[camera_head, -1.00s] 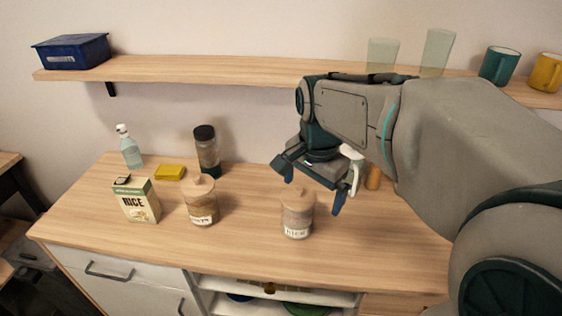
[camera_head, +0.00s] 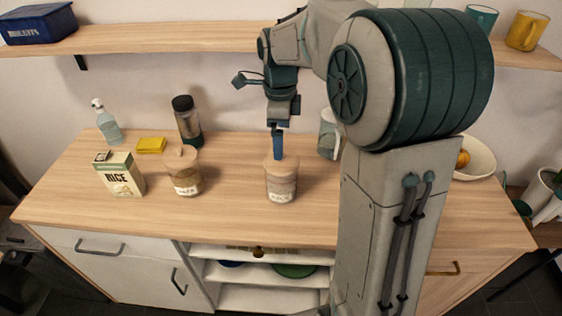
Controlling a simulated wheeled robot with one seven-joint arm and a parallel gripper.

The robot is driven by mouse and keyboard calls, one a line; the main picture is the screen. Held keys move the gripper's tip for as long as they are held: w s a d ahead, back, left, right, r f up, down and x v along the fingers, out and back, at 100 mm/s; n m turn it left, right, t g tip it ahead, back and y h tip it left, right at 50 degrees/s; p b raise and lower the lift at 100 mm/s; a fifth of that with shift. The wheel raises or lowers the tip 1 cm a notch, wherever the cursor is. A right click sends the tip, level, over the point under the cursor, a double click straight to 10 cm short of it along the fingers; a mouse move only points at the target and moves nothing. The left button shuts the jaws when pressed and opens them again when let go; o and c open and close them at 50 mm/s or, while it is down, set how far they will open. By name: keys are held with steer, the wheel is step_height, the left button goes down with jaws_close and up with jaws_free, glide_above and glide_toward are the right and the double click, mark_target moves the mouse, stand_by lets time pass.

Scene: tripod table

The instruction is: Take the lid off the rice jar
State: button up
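The rice jar (camera_head: 281,188) stands upright on the wooden counter, right of the middle. It is clear, with pale contents and a small label too blurred to read now. Its round light-wood lid (camera_head: 269,168) is on the jar. My gripper (camera_head: 278,156) points straight down over the lid. It is seen edge-on, so only one blue finger shows, and its tip overlaps the middle of the lid and hides the knob. I cannot tell whether it touches the knob or how far the fingers are apart.
A wall shelf (camera_head: 170,38) runs behind my arm. The counter's front left is clear.

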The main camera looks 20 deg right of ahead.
steer(key=f, duration=0.5)
steer(key=f+p, duration=0.1)
steer(key=f, duration=0.1)
steer(key=shift+w+d+f, duration=0.2)
steer(key=shift+d+f, duration=0.05)
steer(key=shift+c, duration=0.3)
steer(key=c, duration=0.8)
